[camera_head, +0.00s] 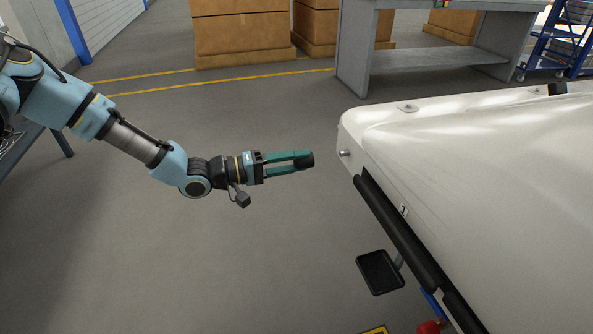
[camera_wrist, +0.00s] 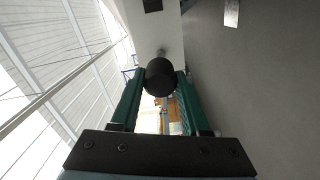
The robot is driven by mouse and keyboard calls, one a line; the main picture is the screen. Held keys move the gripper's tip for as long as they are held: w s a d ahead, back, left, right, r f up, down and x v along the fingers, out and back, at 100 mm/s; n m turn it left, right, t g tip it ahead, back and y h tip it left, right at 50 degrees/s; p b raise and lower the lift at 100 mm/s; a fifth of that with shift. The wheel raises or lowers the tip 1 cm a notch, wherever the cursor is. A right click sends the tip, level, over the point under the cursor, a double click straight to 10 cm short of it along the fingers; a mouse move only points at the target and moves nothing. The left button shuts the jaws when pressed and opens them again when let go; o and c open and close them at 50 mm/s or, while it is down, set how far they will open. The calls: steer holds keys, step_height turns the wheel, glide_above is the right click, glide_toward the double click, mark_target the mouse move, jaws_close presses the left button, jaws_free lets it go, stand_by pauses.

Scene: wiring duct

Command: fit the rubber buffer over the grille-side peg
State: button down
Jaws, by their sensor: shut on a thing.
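My gripper (camera_head: 303,162) is shut on the rubber buffer (camera_head: 308,159), a short black cylinder held between the green fingertips. In the wrist view the buffer (camera_wrist: 159,77) sits between both fingers and faces the white body. A short metal peg (camera_head: 344,153) sticks out of the near corner of the white body (camera_head: 440,130), above the dark grille bar (camera_head: 400,235). The buffer is left of this peg, apart from it and at about the same picture height. In the wrist view the peg (camera_wrist: 160,53) shows just beyond the buffer, partly hidden by it.
A black piece (camera_head: 557,88) stands on the body's far edge. A small black tray (camera_head: 380,272) is below the grille bar. A grey workbench (camera_head: 400,55) and cardboard boxes (camera_head: 240,32) are at the back. Floor between arm and body is clear.

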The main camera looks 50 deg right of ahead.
mark_target(340, 154)
steer(key=shift+f, duration=0.2)
steer(key=shift+r, duration=0.1)
steer(key=shift+x, duration=2.9)
steer(key=shift+w+d, duration=0.1)
steer(key=shift+x, duration=1.55)
steer(key=shift+c, duration=1.5)
jaws_free()
steer(key=shift+d, duration=0.1)
steer(key=shift+w, duration=0.1)
